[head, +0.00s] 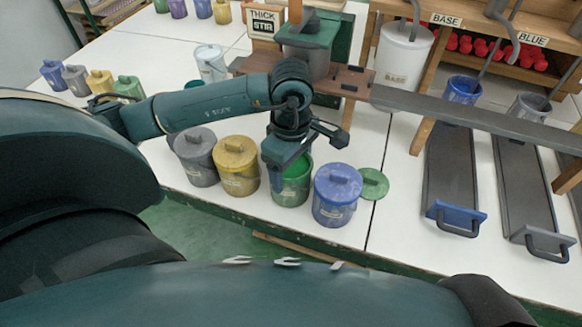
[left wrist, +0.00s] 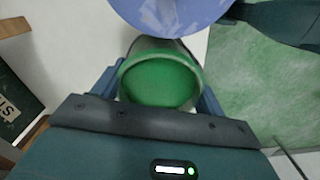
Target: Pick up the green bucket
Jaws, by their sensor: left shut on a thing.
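The green bucket (head: 291,186) stands open at the table's front edge, between the yellow and blue lidded buckets. Green shows inside it in the left wrist view (left wrist: 160,84). My left gripper (head: 288,155) comes down over the bucket from above. Its fingers lie on both sides of the bucket and are shut on it. The gripper hides the bucket's back rim in the head view. A green lid (head: 372,184) lies on the table to the right of the blue bucket. My right gripper is not in view.
A blue lidded bucket (head: 336,194) stands close on the right, and it also shows in the left wrist view (left wrist: 172,14). A yellow bucket (head: 236,166) and a grey bucket (head: 196,158) stand on the left. A wooden stand (head: 345,84) is behind.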

